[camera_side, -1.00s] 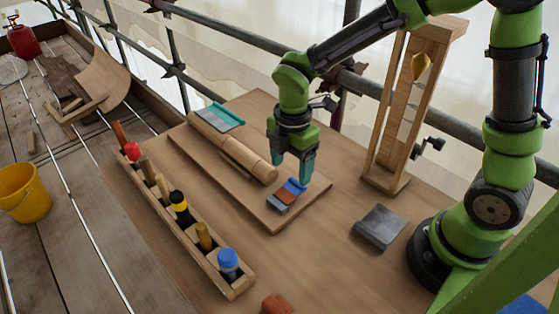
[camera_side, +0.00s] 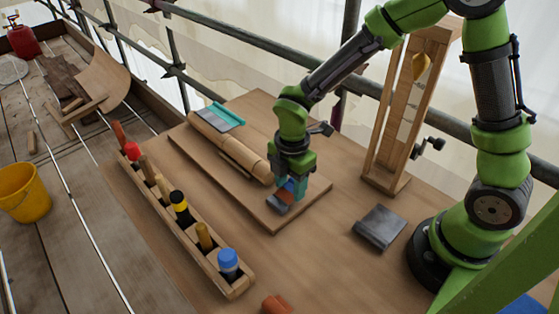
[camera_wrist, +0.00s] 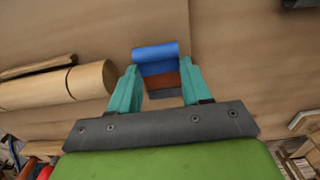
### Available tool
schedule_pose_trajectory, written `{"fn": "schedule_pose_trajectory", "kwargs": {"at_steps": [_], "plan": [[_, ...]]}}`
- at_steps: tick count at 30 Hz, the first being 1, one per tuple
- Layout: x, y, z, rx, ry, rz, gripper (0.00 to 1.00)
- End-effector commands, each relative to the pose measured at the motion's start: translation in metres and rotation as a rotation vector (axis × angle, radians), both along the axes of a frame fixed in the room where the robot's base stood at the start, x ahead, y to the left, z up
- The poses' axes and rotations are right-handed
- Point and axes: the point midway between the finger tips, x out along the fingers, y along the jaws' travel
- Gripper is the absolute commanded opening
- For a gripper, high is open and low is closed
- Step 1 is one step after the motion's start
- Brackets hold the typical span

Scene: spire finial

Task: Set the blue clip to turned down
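The blue clip (camera_wrist: 155,57) shows in the wrist view as a blue rolled end on a brown and grey strip. It lies between the two teal fingertips of my gripper (camera_wrist: 158,88), which are spread on either side; I see a gap at least on the left. In the side view the blue clip (camera_side: 287,186) is partly hidden behind my gripper (camera_side: 289,190), which is low over the near right end of the wooden board (camera_side: 310,198). The grey end of the strip (camera_side: 279,205) sticks out toward the camera.
A wooden roll (camera_side: 228,146) lies on the board left of the gripper, with a teal-edged piece (camera_side: 221,116) behind. A tool rack (camera_side: 197,258) stands at left. A grey slate piece (camera_side: 379,227) and a wooden frame (camera_side: 372,165) stand to the right.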

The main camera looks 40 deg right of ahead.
Motion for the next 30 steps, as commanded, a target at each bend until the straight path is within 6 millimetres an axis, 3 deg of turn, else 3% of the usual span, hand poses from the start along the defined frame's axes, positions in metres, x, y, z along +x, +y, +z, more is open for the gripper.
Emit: {"fn": "schedule_pose_trajectory", "kwargs": {"at_steps": [1, 3, 21, 30], "plan": [[0.0001, 0.0001, 0.0002, 0.0, 0.0, 0.0, 0.27], [0.0001, 0.0001, 0.0003, 0.0, 0.0, 0.0, 0.17], [-0.0008, -0.0071, -0.0095, 0.257, 0.005, -0.003, 0.17], [-0.0006, -0.0063, -0.0095, 0.28, 0.002, 0.0, 0.17]]}}
